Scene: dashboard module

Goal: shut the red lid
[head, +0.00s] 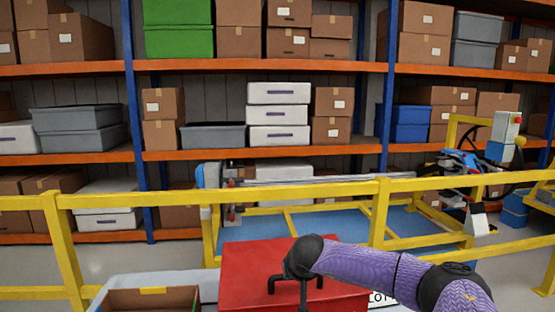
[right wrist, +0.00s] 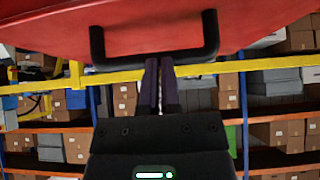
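The red lid (head: 245,268) is at the bottom middle of the head view, with a black handle (head: 271,284) on its face. It also fills the top of the right wrist view (right wrist: 150,15), where the handle (right wrist: 97,45) hangs into the picture. My right gripper (right wrist: 161,72) has its fingers close together, their tips at the middle of the handle bar. The fingers look shut, not clamped around the bar; I cannot tell whether they touch it. My right arm covers part of the lid in the head view. How far the lid is tilted is unclear. My left gripper is out of view.
An open cardboard box (head: 150,299) stands left of the lid on a pale surface. A white label with partly hidden lettering (head: 383,297) shows to the right. A yellow rail (head: 330,192) runs behind, before shelves of boxes.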

